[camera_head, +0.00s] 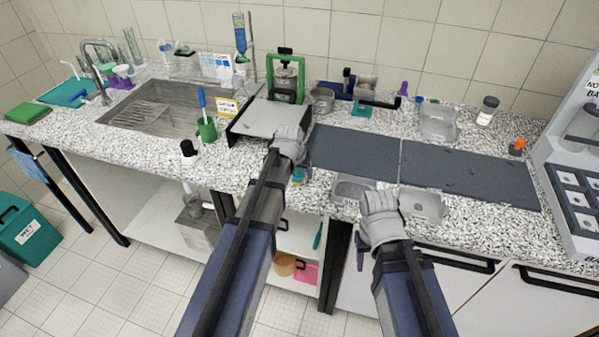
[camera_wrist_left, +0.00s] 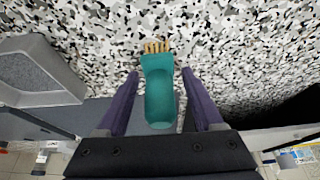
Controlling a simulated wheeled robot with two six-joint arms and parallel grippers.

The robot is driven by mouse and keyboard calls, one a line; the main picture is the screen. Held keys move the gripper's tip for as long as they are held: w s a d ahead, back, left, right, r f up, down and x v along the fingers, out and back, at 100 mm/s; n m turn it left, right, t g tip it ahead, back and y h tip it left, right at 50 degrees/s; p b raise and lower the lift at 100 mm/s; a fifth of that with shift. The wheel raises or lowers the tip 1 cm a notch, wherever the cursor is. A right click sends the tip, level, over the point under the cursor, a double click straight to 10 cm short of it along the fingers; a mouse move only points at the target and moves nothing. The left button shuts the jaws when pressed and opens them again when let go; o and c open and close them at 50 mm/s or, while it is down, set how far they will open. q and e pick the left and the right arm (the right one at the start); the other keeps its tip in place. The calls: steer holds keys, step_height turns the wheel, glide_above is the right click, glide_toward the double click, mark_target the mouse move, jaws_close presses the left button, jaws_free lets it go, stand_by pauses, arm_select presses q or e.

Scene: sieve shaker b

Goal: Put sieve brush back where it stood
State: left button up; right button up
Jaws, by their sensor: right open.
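The sieve brush (camera_wrist_left: 159,92) has a teal handle and short tan bristles. In the left wrist view it lies between the two purple fingers of my left gripper (camera_wrist_left: 160,74), over the speckled counter, with a narrow gap on each side. In the head view a small teal part of the brush (camera_head: 298,175) shows at the counter's front edge, below my left gripper (camera_head: 301,172), whose wrist hides most of it. I cannot tell whether the brush touches the counter. My right gripper (camera_head: 362,247) is open and empty in front of the counter edge, away from the brush.
Grey trays (camera_head: 350,190) (camera_head: 424,206) stand along the front edge, right of the brush. Dark mats (camera_head: 352,150) (camera_head: 465,173) lie behind. A green cup (camera_head: 207,131) holding a blue-handled tool and a grey plate (camera_head: 268,118) stand to the left. The sink (camera_head: 160,105) is farther left.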

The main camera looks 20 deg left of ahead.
arm_select(q)
steer(key=shift+r, duration=0.15)
steer(key=shift+s+r+p, duration=0.2)
steer(key=shift+r+p, duration=0.35)
steer(key=shift+p, duration=0.15)
steer(key=p+v, duration=1)
steer(key=v, duration=0.1)
steer(key=s+d+m+g, duration=0.1)
steer(key=s+d+g, duration=0.1)
steer(key=s+d, duration=0.4)
steer(key=s+d+f+m+g+y, duration=0.1)
steer(key=s+d, duration=0.6)
steer(key=s, duration=0.7)
steer(key=shift+s+d+f+m+g+y, duration=0.3)
steer(key=shift+m+g, duration=0.4)
steer(key=shift+g, duration=0.3)
